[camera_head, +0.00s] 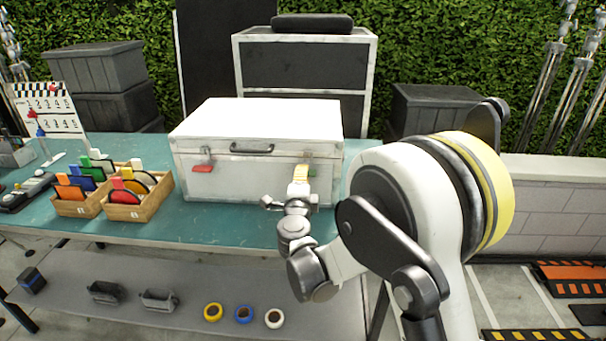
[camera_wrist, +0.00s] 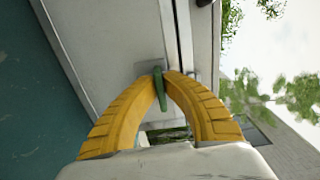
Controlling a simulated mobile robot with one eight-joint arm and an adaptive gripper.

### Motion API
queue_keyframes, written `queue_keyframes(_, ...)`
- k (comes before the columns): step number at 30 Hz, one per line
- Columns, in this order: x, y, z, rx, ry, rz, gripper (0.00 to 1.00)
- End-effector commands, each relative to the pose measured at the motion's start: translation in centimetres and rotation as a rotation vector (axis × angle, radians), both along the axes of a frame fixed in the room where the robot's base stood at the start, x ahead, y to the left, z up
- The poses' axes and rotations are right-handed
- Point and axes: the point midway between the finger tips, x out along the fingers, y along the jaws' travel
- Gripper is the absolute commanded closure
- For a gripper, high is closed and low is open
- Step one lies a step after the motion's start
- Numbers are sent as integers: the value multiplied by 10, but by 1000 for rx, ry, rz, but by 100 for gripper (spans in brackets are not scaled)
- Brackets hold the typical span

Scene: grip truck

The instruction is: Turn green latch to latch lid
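A white case (camera_head: 230,185) stands on the teal table with its lid (camera_head: 260,115) down. The green latch (camera_wrist: 161,92) is on its front; in the head view only a small bit of it (camera_head: 312,171) shows beside my gripper. My gripper (camera_head: 301,170) is at the right part of the case front. In the wrist view its yellow fingertips (camera_wrist: 163,74) close from both sides on the green latch, which stands between them. The latch's lower part hangs free between the curved fingers. A red latch (camera_head: 202,168) sits on the left part of the front.
A dark handle (camera_head: 252,148) is at the front middle of the case. Two wooden boxes (camera_head: 140,207) with coloured pieces stand to the left on the table (camera_head: 200,222). A grey lower shelf (camera_head: 180,275) holds several small items. The table in front of the case is clear.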

Motion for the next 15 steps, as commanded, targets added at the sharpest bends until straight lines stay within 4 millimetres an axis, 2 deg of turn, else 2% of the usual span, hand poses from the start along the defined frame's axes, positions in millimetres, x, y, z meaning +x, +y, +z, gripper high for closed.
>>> queue_keyframes(1, 0, 0, 0, -1, 0, 0, 80)
queue_keyframes(2, 0, 0, 0, 0, 0, 0, 71)
queue_keyframes(3, 0, 0, 0, 0, 0, 0, 69)
queue_keyframes(11, 0, 0, 0, 0, 0, 0, 69)
queue_keyframes(15, -12, 1, 0, 0, 0, 0, 69)
